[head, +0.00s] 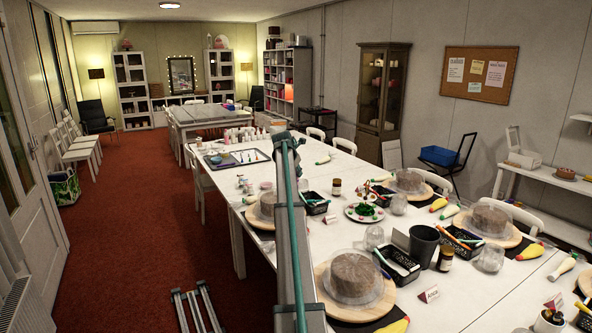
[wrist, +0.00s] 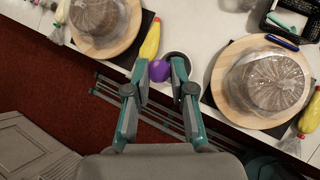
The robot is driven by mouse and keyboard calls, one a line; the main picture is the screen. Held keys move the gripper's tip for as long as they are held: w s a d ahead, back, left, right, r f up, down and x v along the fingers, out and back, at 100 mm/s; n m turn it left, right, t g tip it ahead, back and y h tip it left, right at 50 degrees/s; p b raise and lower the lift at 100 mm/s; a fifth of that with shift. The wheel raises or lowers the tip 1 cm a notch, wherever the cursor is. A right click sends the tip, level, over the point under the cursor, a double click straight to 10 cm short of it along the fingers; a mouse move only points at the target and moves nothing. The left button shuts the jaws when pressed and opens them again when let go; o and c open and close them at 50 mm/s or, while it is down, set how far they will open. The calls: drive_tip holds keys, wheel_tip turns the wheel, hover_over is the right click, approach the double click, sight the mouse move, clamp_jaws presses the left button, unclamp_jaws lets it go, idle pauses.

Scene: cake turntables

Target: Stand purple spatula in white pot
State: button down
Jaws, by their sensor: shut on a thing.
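In the wrist view my gripper (wrist: 159,64) is shut on the purple spatula (wrist: 159,71), of which only a rounded purple end shows between the fingertips. A round white-rimmed thing, likely the white pot (wrist: 176,53), stands at the table edge just behind the right fingertip, which hides part of it. The purple end appears beside its left rim in this view. I cannot tell its height above the pot, or whether any part of the spatula is inside. In the head view my arm hides this area, and I cannot make out the spatula or white pot.
Wooden turntables with covered cakes stand left (wrist: 127,39) and right (wrist: 223,96) of my gripper. A yellow piping bag (wrist: 150,40) lies close to the left fingertip. In the head view a dark pot (head: 423,246) and black baskets (head: 397,264) crowd the table. Red floor lies left.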

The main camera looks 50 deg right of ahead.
wheel_tip(320, 180, down, 18)
drive_tip(key=b, duration=0.5)
drive_tip(key=shift+f+b, duration=0.2)
drive_tip(key=shift+b, duration=0.15)
idle(1.1)
drive_tip(key=c, duration=0.9)
unclamp_jaws()
drive_tip(key=shift+a+r, duration=0.1)
drive_tip(key=v, duration=1.1)
drive_tip(key=shift+s+a+r, duration=0.15)
drive_tip(key=shift+a+r, duration=0.05)
drive_tip(key=shift+r, duration=0.1)
